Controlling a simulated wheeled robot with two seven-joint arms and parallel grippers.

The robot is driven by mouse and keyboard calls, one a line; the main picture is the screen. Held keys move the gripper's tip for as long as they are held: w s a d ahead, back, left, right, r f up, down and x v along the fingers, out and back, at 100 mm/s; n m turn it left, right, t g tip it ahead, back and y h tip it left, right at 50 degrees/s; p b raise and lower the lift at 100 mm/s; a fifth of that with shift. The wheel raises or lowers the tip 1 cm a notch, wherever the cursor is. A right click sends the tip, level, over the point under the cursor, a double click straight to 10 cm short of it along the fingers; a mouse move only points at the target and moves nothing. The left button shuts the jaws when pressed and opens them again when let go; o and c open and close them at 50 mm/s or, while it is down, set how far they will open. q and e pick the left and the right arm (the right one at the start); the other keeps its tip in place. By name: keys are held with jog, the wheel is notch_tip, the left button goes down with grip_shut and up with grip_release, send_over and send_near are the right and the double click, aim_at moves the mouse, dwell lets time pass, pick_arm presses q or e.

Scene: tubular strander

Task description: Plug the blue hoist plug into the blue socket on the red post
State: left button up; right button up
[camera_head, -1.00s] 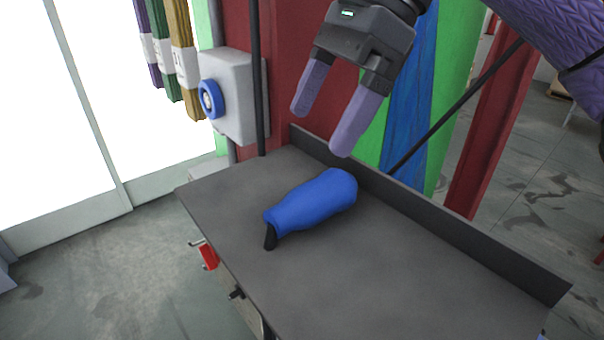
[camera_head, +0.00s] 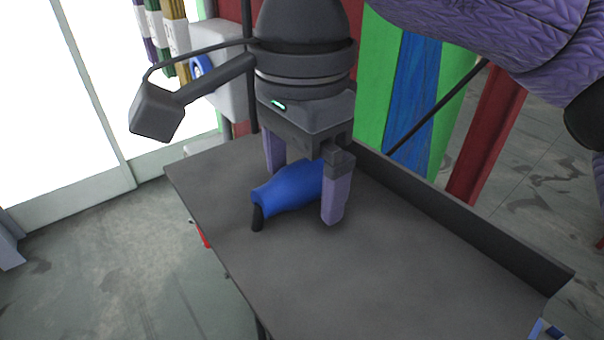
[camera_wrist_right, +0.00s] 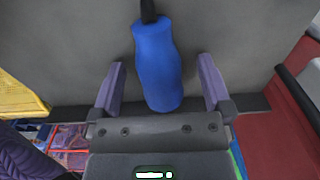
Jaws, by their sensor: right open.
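The blue hoist plug (camera_head: 288,188) lies on its side on the grey shelf, its black end (camera_head: 257,217) toward the front left. My right gripper (camera_head: 304,192) is open and pointed down, with one purple finger on each side of the plug. In the right wrist view the plug (camera_wrist_right: 158,65) lies between the open fingers (camera_wrist_right: 160,85), with a gap on both sides. The blue socket (camera_head: 201,67) is on a grey box on the red post (camera_head: 241,128), partly hidden behind my wrist camera arm. My left gripper is not in view.
The grey shelf (camera_head: 400,255) has a raised back edge (camera_head: 450,220) and clear room at the right. Coloured strips (camera_head: 160,35) hang near the socket box. Green and blue panels (camera_head: 412,90) stand behind the shelf.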

grip_shut()
jog(key=shift+r, duration=0.15)
